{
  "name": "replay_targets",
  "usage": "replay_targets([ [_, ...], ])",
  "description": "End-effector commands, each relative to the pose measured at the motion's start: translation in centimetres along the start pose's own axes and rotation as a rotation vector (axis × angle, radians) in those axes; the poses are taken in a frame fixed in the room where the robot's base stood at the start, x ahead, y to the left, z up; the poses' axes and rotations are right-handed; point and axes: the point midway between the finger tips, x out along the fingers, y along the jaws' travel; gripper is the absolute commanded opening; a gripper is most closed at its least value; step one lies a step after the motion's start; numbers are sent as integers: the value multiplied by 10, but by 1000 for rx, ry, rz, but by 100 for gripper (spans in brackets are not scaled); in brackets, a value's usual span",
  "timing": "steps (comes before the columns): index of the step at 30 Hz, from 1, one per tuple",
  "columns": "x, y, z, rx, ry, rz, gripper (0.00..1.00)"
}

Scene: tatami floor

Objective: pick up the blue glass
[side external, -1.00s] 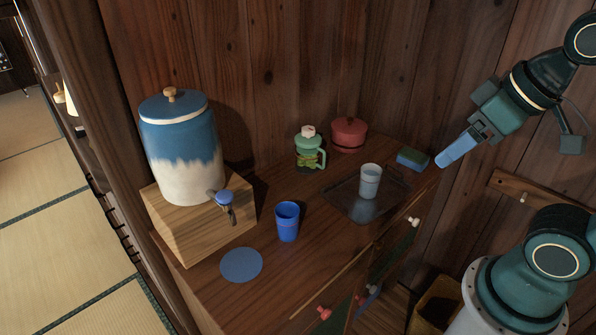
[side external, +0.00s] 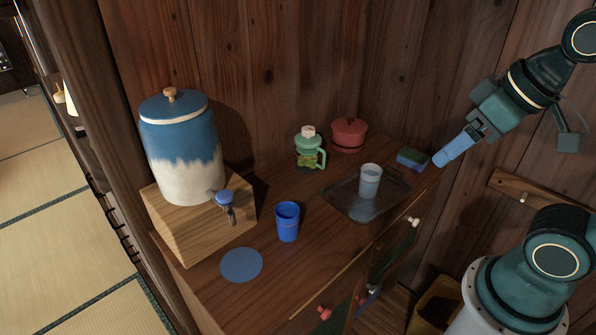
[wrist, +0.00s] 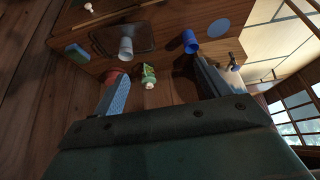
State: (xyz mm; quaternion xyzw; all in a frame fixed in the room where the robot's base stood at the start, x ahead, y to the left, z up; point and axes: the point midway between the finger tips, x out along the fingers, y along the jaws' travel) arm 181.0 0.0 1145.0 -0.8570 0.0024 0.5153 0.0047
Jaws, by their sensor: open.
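The blue glass (side external: 288,222) stands upright on the wooden cabinet top, right of the dispenser tap. It also shows in the wrist view (wrist: 190,41), near the upper end of one finger. My gripper (side external: 455,150) is off the right end of the cabinet, well away from the glass. In the wrist view my gripper (wrist: 160,88) has its fingers wide apart with nothing held between them.
A blue-and-white dispenser (side external: 180,150) on a wooden block (side external: 198,232) stands left of the glass. A blue round coaster (side external: 241,264) lies in front. Bare wood surrounds the glass.

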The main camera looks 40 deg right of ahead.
Motion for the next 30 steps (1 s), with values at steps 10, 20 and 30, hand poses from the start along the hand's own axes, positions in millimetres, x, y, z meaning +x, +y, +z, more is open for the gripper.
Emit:
replay_targets([
  [10,12,-7,-36,147,-67,-6,76],
  [20,45,-21,-88,383,-165,10,76],
  [30,98,-42,-133,623,-260,59,76],
])
